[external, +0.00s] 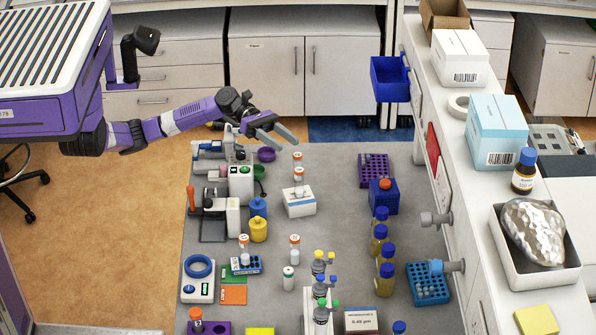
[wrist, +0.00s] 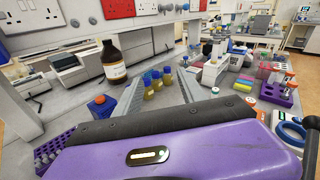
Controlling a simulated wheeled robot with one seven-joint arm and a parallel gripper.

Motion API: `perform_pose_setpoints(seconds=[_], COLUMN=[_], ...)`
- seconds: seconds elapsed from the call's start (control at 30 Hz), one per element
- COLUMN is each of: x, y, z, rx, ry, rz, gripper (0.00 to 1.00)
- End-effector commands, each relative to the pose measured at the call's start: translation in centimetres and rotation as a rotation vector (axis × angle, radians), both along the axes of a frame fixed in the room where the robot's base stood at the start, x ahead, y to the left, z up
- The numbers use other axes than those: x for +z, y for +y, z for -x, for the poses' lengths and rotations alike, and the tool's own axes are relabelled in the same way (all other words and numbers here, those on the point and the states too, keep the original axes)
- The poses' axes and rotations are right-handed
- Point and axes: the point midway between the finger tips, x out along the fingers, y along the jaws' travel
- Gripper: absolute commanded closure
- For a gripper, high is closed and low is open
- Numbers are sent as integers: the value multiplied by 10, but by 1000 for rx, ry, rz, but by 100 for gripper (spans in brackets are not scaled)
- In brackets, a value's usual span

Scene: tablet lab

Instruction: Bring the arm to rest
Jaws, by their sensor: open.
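My purple arm (external: 190,115) reaches out from my body at the upper left of the external view. My gripper (external: 283,130) is open, with its fingers apart and nothing seen between them. It hangs above the far edge of the grey bench (external: 335,215), close to the small instruments there. In the wrist view my purple wrist housing (wrist: 190,145) fills the lower part, and grey fingers reach forward over the bench. Yellow bottles with blue caps (wrist: 157,82) show beyond the fingers.
White-and-grey instruments (external: 240,185) and a white box (external: 299,203) stand on the bench below my gripper. Several blue-capped bottles (external: 380,230) line the bench's right side. A raised shelf (external: 465,190) borders the right. Open floor (external: 110,230) lies left of the bench.

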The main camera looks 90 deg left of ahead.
Motion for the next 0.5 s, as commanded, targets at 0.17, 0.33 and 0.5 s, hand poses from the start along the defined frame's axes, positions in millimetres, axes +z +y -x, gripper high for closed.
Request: perform_pose_setpoints(seconds=[0.17, 0.33, 0.5], x=[75, 124, 151], y=[-68, -98, -107], z=[-5, 5, 22], rx=[-48, -88, -117], ry=[-51, -44, 2], rz=[386, 740, 1069], gripper=[52, 52, 52])
